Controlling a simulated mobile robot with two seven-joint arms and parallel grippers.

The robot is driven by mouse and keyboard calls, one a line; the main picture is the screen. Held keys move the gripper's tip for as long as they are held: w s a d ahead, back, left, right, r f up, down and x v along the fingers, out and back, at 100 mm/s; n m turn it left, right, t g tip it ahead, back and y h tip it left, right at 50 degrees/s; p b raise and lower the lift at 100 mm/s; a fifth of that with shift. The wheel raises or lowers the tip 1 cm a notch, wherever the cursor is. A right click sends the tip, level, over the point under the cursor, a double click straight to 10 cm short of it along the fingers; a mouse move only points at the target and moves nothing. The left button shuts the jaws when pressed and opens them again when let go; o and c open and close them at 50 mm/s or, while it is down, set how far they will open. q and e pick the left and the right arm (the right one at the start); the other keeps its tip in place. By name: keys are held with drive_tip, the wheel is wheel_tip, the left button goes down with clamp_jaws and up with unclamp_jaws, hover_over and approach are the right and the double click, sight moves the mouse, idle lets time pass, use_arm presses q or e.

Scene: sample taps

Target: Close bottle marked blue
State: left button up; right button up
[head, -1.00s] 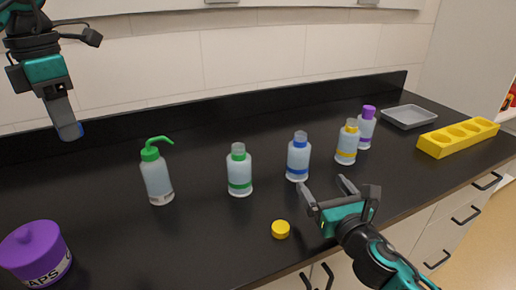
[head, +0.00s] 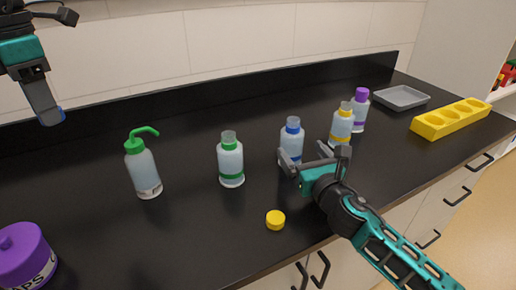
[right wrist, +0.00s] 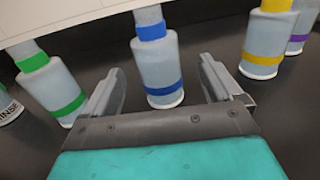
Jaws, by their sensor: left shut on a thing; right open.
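The blue-marked bottle (head: 291,143) stands upright on the black counter, with a blue band, a blue collar and a clear open neck without a cap. It also shows in the right wrist view (right wrist: 160,68). My right gripper (head: 303,153) is open at the front of this bottle. In the wrist view the bottle appears between its fingers, with gaps on both sides. My left gripper (head: 50,117) is raised at the upper left, far from the bottle. It is shut on a small blue cap (head: 61,113), mostly hidden by the fingers.
A green-marked bottle (head: 230,160) stands left, yellow-marked (head: 341,126) and purple-marked (head: 359,110) bottles right. A green-topped wash bottle (head: 143,171), purple tub (head: 22,258) and loose yellow cap (head: 275,220) are on the counter. A grey tray (head: 402,97) and yellow rack (head: 451,119) stand far right.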

sight(289, 136)
drive_tip(key=shift+x, duration=1.2)
drive_tip(key=shift+w, duration=0.1)
drive_tip(key=shift+x, duration=2.5)
drive_tip(key=shift+a+r, duration=0.15)
drive_tip(key=shift+a, duration=0.05)
drive_tip(key=c, duration=1.2)
